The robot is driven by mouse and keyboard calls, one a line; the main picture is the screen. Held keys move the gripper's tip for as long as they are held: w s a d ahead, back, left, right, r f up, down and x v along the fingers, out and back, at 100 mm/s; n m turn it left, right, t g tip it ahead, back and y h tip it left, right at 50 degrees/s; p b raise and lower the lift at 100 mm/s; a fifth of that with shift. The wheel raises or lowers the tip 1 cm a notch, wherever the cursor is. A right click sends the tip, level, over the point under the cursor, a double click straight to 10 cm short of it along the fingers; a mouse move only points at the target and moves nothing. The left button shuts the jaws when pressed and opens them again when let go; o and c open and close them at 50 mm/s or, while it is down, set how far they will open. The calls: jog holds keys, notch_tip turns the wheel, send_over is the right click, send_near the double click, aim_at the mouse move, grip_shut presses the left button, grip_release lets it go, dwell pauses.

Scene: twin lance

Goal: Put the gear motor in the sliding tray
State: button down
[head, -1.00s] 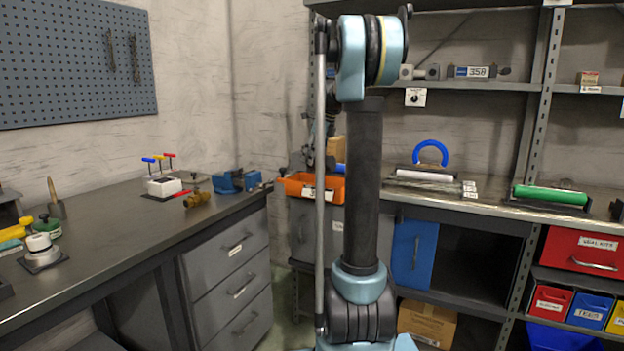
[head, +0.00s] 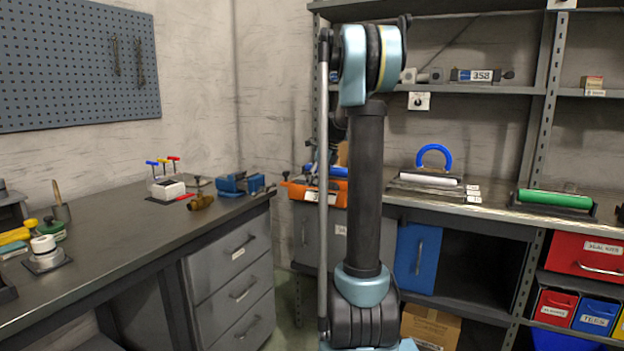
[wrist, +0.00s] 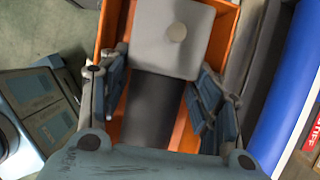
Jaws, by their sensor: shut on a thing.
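In the wrist view, my gripper (wrist: 163,100) is shut on the gear motor, a pale grey square block (wrist: 172,35) with a dark cylinder (wrist: 150,112) below it. The finger pads lie on either side of it. An orange tray (wrist: 222,40) shows beneath and around the motor; its walls appear on both sides. I cannot tell whether the motor touches its floor. In the head view, the orange tray (head: 318,197) stands at the left end of the back counter, partly behind my arm. My gripper and the motor are mostly hidden there.
A blue bar (wrist: 290,95) lies just right of the tray in the wrist view. White (head: 428,179) and green (head: 555,197) rollers stand farther right on the counter.

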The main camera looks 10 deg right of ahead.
jog(key=c, duration=0.8)
grip_release()
jog(key=v, duration=1.2)
jog(key=s+a+f+n, duration=0.3)
jog(key=s+n, duration=0.3)
jog(key=s, duration=0.6)
jog(key=s+f+n+h, duration=0.1)
jog(key=s+f+n, duration=0.5)
jog(key=s+f, duration=0.2)
jog(key=s+a+f+n+h, duration=0.1)
jog(key=s+f+n, duration=0.6)
jog(key=s, duration=0.4)
jog(key=s+a+f+n+h, duration=0.1)
jog(key=s+f+n, duration=0.5)
jog(key=s+f, duration=0.3)
jog(key=shift+s, duration=0.85)
